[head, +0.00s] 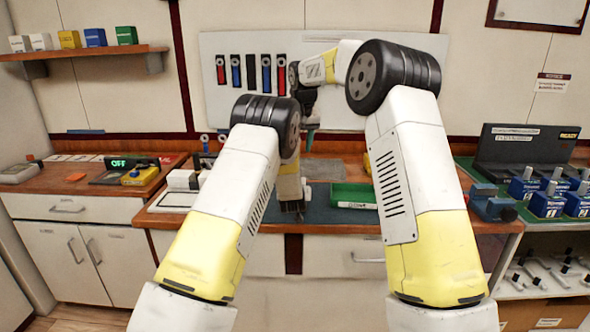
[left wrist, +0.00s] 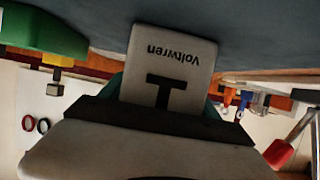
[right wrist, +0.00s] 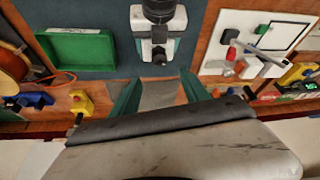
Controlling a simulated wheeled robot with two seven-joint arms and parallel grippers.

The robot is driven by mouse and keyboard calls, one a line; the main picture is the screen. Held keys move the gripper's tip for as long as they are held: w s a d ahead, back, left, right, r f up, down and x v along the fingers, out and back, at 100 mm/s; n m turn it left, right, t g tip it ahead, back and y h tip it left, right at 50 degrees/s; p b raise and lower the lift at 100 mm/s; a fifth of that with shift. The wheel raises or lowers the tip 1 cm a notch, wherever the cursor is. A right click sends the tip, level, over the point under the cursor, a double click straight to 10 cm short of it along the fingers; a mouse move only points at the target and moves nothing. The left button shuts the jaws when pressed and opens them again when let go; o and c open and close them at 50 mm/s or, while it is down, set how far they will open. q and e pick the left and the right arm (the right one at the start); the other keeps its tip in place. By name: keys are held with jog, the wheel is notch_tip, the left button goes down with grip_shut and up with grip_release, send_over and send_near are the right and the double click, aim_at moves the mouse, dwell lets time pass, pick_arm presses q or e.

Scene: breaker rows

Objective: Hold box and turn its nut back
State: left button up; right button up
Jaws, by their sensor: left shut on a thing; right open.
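A white box (left wrist: 170,55) with the word "Voltwren" and a dark T-shaped mark fills the middle of the left wrist view. My left gripper (head: 292,207) is shut on it, low over the blue-grey mat (head: 325,212). The left gripper also shows in the right wrist view (right wrist: 158,52). In the head view the box is mostly hidden by my left arm. I cannot make out a nut on it. My right gripper (right wrist: 158,92) is open and empty, its teal fingers apart, above the bench and behind the left gripper; it also shows in the head view (head: 312,138).
A green tray (head: 352,189) lies right of the left gripper. A white board with small parts (right wrist: 262,45) lies on the other side. A tool panel (head: 225,105) hangs behind.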

jog(key=x, duration=1)
jog(key=shift+w+f, duration=0.25)
jog(key=shift+f, duration=0.1)
jog(key=shift+c, duration=0.4)
grip_shut()
